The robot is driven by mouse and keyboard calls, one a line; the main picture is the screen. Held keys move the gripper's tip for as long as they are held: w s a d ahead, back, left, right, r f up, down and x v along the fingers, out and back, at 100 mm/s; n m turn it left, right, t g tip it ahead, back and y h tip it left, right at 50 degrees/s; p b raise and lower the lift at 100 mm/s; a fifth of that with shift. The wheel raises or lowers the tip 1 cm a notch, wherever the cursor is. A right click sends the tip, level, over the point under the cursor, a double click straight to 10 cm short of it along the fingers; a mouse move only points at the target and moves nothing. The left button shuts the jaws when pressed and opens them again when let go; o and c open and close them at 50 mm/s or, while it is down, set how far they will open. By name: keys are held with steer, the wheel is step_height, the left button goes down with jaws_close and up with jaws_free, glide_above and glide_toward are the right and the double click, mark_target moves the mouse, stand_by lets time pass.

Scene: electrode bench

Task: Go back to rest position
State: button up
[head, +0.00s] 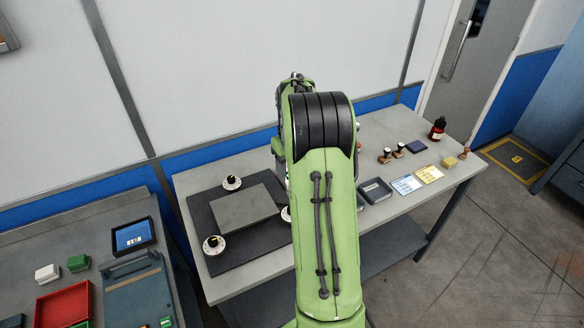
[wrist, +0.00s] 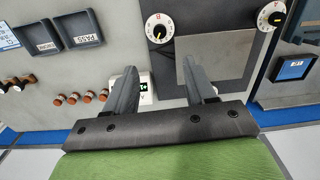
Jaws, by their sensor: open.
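My gripper (wrist: 158,88) shows in the wrist view with its two grey fingers spread apart and nothing between them. It is over the bench, with the dark mat and its grey plate (wrist: 220,60) beyond the right finger. A small white device with a green display (wrist: 145,88) is partly hidden behind the left finger. In the head view my green arm reaches over the middle of the bench (head: 405,222), and the gripper is hidden behind it.
White dials (head: 232,183) sit around the grey plate (head: 243,210) on the dark mat. Stamps (head: 398,150), a dark tray (head: 375,190), cards (head: 429,174) and a dark red bottle (head: 437,128) stand at the right.

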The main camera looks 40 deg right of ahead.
stand_by(0.3)
steer(key=s+a+r+n+t+h, duration=0.1)
steer(key=s+a+r, duration=0.1)
steer(key=a+r, duration=0.5)
steer(key=s+a+r+t, duration=0.1)
steer(key=s+a+r, duration=0.25)
steer(key=a, duration=0.45)
steer(key=s+a+r+n+t, duration=0.1)
steer(key=s+a+t, duration=0.2)
steer(key=s+a, duration=0.8)
steer(key=s, duration=0.3)
steer(key=shift+s+a+r+n+t+y, duration=0.2)
steer(key=shift+a+n+t+y, duration=0.1)
steer(key=shift+y, duration=0.1)
steer(key=shift+d, duration=0.1)
